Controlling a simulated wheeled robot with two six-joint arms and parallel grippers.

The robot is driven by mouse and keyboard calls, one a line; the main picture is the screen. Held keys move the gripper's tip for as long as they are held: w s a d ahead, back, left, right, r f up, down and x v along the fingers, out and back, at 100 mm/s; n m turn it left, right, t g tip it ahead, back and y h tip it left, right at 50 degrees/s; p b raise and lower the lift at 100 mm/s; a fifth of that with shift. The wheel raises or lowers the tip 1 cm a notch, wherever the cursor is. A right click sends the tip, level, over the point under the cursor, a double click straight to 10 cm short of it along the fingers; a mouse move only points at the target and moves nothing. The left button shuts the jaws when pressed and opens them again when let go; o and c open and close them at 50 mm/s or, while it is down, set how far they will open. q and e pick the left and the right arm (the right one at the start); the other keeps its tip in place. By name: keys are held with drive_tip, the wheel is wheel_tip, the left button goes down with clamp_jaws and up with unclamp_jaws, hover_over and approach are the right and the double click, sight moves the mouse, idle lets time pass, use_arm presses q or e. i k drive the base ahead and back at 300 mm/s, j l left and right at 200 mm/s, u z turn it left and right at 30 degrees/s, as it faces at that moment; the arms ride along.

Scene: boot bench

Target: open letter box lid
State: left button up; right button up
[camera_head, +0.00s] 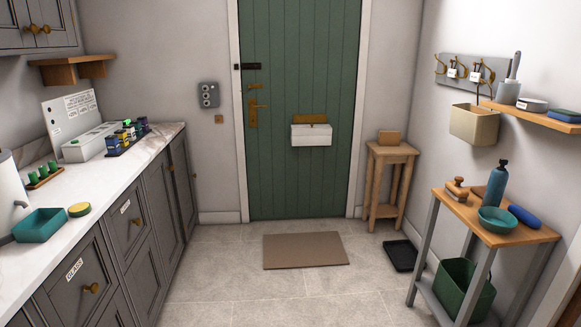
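The green door (280,185) stands shut at the far end of the room. A white letter box (311,136) is mounted on the door at mid height, right of its centre. Its top lid looks shut, with a small dark spot near the top middle. A brass letter plate (310,118) sits just above the box. Neither of my grippers shows in the view, so their state cannot be seen.
The tiled floor (215,275) is mostly clear, with a brown mat (305,251) before the door. A counter (90,215) runs along the left. A wooden stool (388,183), black tray (402,256) and side table (462,207) stand on the right.

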sight(300, 130)
drive_tip(key=i+z, duration=0.35)
drive_tip(key=i, duration=1.7)
